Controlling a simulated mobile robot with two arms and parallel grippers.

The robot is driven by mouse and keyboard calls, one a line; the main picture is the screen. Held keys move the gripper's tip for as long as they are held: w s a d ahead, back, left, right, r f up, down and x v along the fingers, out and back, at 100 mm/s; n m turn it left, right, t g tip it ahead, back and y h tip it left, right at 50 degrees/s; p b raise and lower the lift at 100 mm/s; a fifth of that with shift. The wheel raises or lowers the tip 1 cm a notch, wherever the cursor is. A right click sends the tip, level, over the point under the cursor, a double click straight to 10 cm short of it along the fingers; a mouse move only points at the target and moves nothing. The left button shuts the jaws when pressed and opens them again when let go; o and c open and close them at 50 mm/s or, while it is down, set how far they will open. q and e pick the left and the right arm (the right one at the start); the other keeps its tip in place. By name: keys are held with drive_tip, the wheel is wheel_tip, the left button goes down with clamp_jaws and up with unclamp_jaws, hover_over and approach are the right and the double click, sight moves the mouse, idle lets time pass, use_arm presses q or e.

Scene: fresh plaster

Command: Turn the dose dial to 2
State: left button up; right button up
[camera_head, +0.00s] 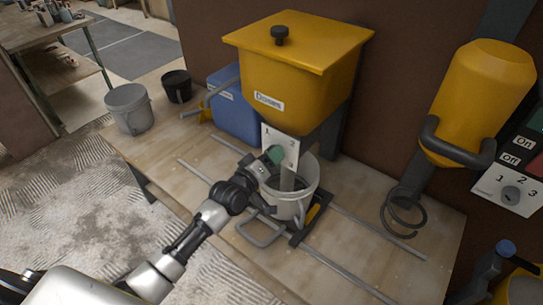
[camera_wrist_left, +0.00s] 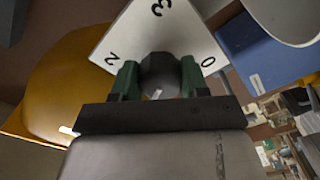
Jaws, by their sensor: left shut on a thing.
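The dose dial (camera_wrist_left: 160,70) is a dark grey knob on a white number plate (camera_head: 291,151), below the yellow hopper labelled "Doses" (camera_head: 300,75). In the left wrist view the plate (camera_wrist_left: 180,35) appears upside down with 3 at top, 2 at left and 0 at right. A pale mark on the dial faces the picture's bottom, on the side away from 3. My left gripper (camera_wrist_left: 160,80) is shut on the dial, green fingers either side. My right gripper is out of view.
A white bucket (camera_head: 308,207) stands below the plate, close to my left gripper. A blue container (camera_head: 233,110) is behind. Another dial (camera_head: 511,192), numbered 1 to 3, is on a panel at right. Rails (camera_head: 375,235) run along the bench.

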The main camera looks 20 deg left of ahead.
use_arm(q)
drive_tip(key=m+p, duration=0.1)
drive_tip(key=m, duration=0.6)
drive_tip(key=shift+f, duration=0.15)
drive_tip(key=m, duration=0.3)
drive_tip(key=shift+a+m, duration=0.1)
drive_tip(key=shift+m, duration=0.3)
drive_tip(key=shift+m+p, duration=0.35)
drive_tip(key=shift+m, duration=1.25)
drive_tip(key=o, duration=0.9)
drive_tip(key=b+v, duration=0.1)
drive_tip(key=v, duration=0.9)
drive_tip(key=shift+s+a+b, duration=0.2)
drive_tip(key=shift+s+b, duration=0.1)
drive_tip(key=shift+s, duration=0.05)
